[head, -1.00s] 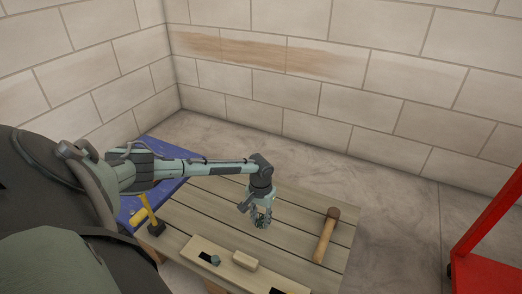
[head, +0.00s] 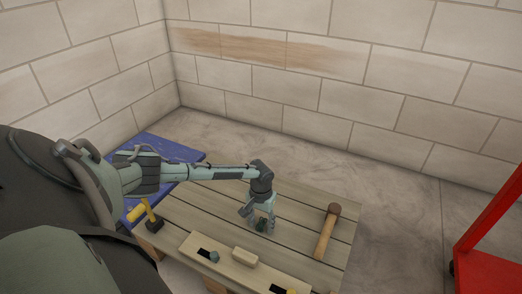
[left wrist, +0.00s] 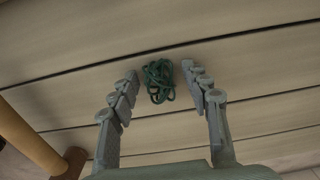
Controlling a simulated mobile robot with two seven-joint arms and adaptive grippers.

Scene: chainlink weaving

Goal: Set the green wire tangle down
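The green wire tangle (head: 262,224) is a small dark green bundle on the slatted wooden table (head: 290,205). In the left wrist view the tangle (left wrist: 159,81) lies on the planks between my left fingertips, with a gap on each side. My left gripper (head: 259,222) points down over it with its fingers spread; in the left wrist view the gripper (left wrist: 160,75) is open and holds nothing. My right gripper is not in view.
A wooden mallet (head: 327,232) lies to the right of the gripper. A slotted wooden board with a small block (head: 245,258) lies in front. A yellow-handled hammer (head: 151,217) and a blue surface (head: 165,150) are at left. A red frame (head: 490,225) stands at right.

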